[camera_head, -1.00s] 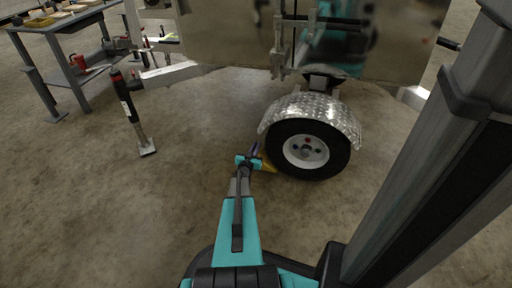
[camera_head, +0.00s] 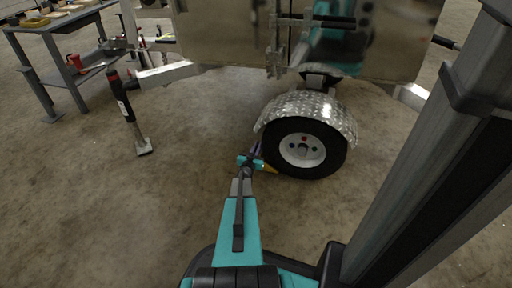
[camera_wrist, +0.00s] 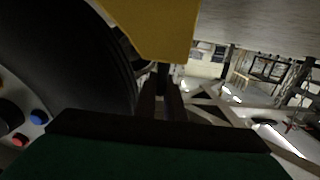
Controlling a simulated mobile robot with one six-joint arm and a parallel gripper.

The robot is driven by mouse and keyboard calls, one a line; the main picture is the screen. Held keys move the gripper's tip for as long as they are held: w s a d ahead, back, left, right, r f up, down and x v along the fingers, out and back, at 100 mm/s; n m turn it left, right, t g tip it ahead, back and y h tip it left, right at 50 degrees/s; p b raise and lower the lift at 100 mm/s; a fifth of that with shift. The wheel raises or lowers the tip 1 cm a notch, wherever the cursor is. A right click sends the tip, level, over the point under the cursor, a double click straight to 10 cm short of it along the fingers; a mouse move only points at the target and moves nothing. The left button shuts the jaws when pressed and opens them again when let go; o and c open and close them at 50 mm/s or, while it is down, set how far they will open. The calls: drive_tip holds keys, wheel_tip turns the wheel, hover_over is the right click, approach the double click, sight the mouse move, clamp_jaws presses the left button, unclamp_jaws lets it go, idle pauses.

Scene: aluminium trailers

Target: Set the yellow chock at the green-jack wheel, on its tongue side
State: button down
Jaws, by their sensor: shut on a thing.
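The yellow chock (camera_head: 269,168) is low by the left side of the trailer wheel (camera_head: 303,149), the side toward the tongue beam (camera_head: 170,73). Only a small part of it shows past my gripper (camera_head: 256,162), which is shut on it. In the wrist view the chock (camera_wrist: 158,25) fills the top middle, with the dark tyre (camera_wrist: 80,55) close at left. I cannot tell whether chock and tyre touch, or whether the chock rests on the floor. The jack (camera_head: 128,110) at the tongue looks black and red; no green shows on it.
The shiny trailer body (camera_head: 225,35) stands behind. A grey workbench (camera_head: 60,60) with tools is at the upper left. The concrete floor between jack and wheel is clear.

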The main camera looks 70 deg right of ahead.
drive_tip(key=shift+s, duration=0.35)
drive_tip(key=c, duration=1.8)
unclamp_jaws()
drive_tip(key=shift+o, duration=0.2)
drive_tip(key=shift+a, duration=0.15)
drive_tip(key=a+p, duration=0.4)
drive_tip(key=a, duration=0.9)
drive_tip(key=shift+s+a+r+p, duration=0.25)
drive_tip(key=shift+s+r+p, duration=0.05)
drive_tip(key=shift+s, duration=0.05)
